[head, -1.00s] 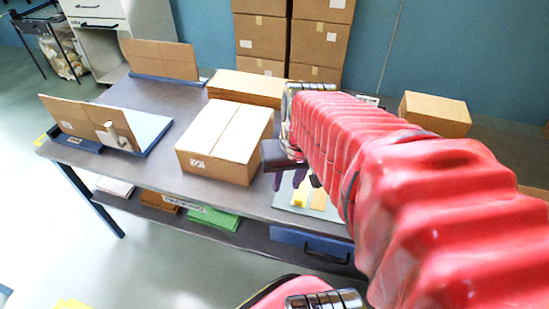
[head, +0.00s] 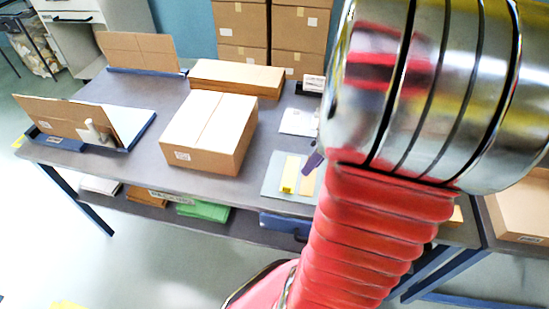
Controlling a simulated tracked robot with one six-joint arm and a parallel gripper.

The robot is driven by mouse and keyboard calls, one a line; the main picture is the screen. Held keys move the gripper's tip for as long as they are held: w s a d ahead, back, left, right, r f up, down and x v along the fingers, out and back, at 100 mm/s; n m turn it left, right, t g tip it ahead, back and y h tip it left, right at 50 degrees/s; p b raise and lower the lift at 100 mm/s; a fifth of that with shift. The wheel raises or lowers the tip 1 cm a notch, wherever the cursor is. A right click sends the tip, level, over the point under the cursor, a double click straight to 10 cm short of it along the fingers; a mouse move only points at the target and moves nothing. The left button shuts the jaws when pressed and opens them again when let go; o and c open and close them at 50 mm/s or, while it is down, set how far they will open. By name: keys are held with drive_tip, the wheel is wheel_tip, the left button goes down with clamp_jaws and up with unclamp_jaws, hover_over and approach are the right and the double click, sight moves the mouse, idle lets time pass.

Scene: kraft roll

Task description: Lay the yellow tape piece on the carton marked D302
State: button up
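A yellow tape piece (head: 289,176) lies on a grey-blue mat (head: 271,180) near the table's front edge, beside a tan strip (head: 308,180). A closed carton (head: 205,153) stands on the table left of the mat, with a small white label on its front. I cannot read the label, so I cannot tell whether it is D302. My gripper (head: 313,163) is mostly hidden behind my arm. Only a purple finger shows, just above the right end of the mat, and I cannot tell whether it holds anything.
A flat brown stack (head: 236,78) lies behind the carton. White sheets (head: 299,121) lie behind the mat. Blue-based stands (head: 75,122) with cardboard panels occupy the table's left. Stacked cartons (head: 241,28) stand at the back, and an open box (head: 520,212) is at the right. The table's middle left is clear.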

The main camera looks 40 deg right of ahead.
drive_tip(key=shift+w+r+n+t, duration=0.15)
drive_tip(key=shift+w+n, duration=0.15)
drive_tip(key=shift+n, duration=0.7)
drive_tip(key=shift+w+r+n+t, duration=0.1)
drive_tip(key=shift+w+r+n, duration=0.15)
drive_tip(key=shift+n, duration=0.75)
drive_tip(key=shift+w+r+n+t, duration=0.15)
drive_tip(key=shift+w+n, duration=0.2)
drive_tip(key=shift+n, duration=0.65)
drive_tip(key=shift+f, duration=0.1)
approach(283, 190)
drive_tip(key=shift+w+d+f, duration=0.1)
drive_tip(key=shift+w+d, duration=0.1)
drive_tip(key=shift+w, duration=0.15)
drive_tip(key=shift+s+x, duration=0.15)
drive_tip(key=shift+x, duration=1.15)
drive_tip(key=shift+s+x, duration=0.15)
drive_tip(key=shift+x, duration=1.1)
drive_tip(key=shift+a+f, duration=0.1)
drive_tip(key=shift+a, duration=0.05)
drive_tip(key=shift+c, duration=0.5)
